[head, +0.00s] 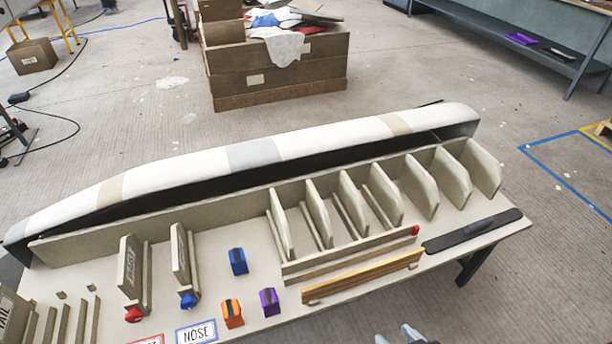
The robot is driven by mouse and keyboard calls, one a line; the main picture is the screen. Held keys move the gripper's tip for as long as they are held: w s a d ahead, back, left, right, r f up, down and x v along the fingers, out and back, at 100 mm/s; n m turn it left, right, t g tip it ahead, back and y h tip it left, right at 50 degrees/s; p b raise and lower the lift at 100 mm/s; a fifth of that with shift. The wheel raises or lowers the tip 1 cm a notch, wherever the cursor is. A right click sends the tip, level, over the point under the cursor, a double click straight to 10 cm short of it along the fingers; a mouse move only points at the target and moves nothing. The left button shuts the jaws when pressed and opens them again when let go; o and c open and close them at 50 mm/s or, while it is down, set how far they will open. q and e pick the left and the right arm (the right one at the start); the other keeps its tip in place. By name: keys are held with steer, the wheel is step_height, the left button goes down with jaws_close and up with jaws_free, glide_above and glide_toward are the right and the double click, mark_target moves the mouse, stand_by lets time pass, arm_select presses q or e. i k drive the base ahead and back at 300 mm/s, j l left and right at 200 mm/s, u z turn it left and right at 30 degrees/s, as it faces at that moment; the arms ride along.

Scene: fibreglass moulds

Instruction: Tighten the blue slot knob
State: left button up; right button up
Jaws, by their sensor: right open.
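The blue slot knob (188,301) sits at the front foot of an upright beige panel (180,258) in its slot, on the left part of the table. Whether it is tight cannot be seen. My right gripper (396,337) shows only as pale fingertips at the bottom edge, right of centre. It is open and far to the right of the blue knob, with nothing seen between its fingers. My left gripper is not in view.
A red knob (134,315) sits left of the blue one. Blue (238,262), orange (232,314) and purple (269,302) blocks stand close by on its right. A NOSE label (196,332) lies in front. Beige ribs (318,212) and a wooden strip (365,277) fill the middle.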

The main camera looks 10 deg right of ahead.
mark_target(187, 302)
steer(key=u, duration=0.95)
